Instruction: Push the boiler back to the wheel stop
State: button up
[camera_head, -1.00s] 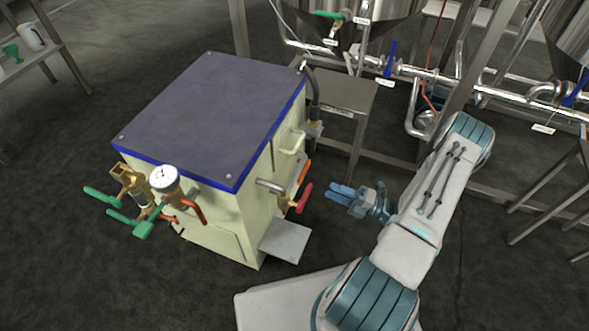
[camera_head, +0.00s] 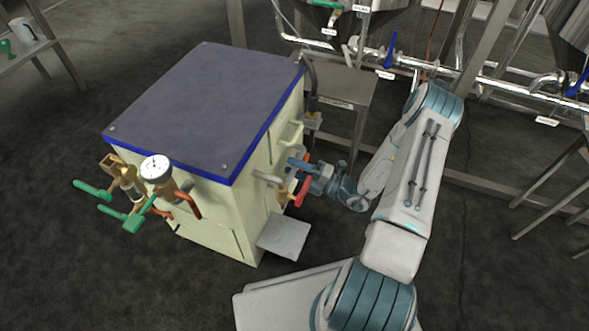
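The boiler (camera_head: 205,105) is a cream box with a dark blue-grey top and a blue rim, left of centre. A pressure gauge (camera_head: 156,167) and green-handled valves (camera_head: 122,218) are on its front left face. A red-handled tap (camera_head: 303,191) and a cream handle (camera_head: 291,134) are on its right face. My gripper (camera_head: 298,168) is at that right face, between the handle and the red tap. I cannot tell whether it touches the boiler or how wide its fingers are. I cannot make out a wheel stop.
A grey plate (camera_head: 284,237) juts out low from the boiler's right side. A steel table (camera_head: 345,88) stands close behind it. Steel pipes (camera_head: 500,88) and tank legs run along the back right. A shelf with a jug (camera_head: 28,31) is at the far left. The floor left of the boiler is clear.

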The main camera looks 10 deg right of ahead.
jog(key=shift+w+a, duration=0.1)
grip_shut()
jog(key=shift+a+r+p, duration=0.1)
jog(key=shift+p, duration=0.2)
jog(key=shift+w+a, duration=0.15)
jog(key=shift+w+a+p, duration=0.15)
jog(key=shift+a+p, duration=0.15)
jog(key=shift+p, duration=0.05)
